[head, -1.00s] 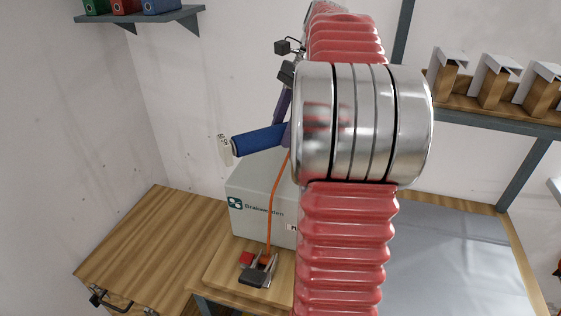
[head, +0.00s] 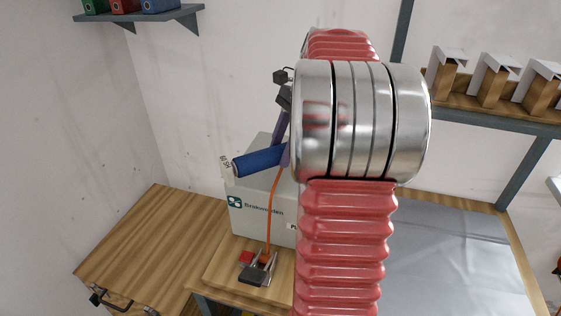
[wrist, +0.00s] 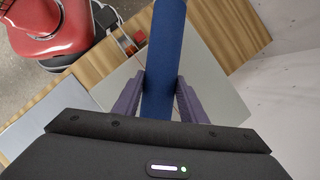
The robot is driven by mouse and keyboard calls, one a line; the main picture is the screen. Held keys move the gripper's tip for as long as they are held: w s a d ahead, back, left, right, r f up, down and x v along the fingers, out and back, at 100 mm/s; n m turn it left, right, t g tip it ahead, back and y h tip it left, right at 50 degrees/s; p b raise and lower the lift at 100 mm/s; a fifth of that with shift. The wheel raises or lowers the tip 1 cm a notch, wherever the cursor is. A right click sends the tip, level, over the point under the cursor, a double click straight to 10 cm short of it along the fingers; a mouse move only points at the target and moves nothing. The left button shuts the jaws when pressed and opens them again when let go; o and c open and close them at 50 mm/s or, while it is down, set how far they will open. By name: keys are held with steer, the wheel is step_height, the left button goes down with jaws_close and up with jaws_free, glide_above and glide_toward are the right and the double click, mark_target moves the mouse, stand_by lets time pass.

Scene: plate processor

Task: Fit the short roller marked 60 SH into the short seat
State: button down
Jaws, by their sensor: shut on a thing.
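A blue roller (head: 258,161) with a white tag at its left end is held up in the air in front of the grey plate processor (head: 249,193). The roller (wrist: 164,48) runs away from the fingers past the top edge of the wrist view. My red arm hides much of the processor in the head view. No short seat can be made out.
The processor stands on a wooden bench (head: 140,245). A red-and-black device (head: 256,270) with an orange cable lies in front of it. A grey mat (head: 450,260) covers the right bench. A wall shelf (head: 490,112) holds several wooden boxes. Binders stand on an upper left shelf.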

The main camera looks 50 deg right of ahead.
steer(key=shift+f, duration=0.1)
steer(key=shift+f, duration=1.75)
steer(key=c, duration=1.1)
jaws_free()
steer(key=shift+f, duration=0.1)
steer(key=v, duration=1.2)
steer(key=shift+a, duration=0.1)
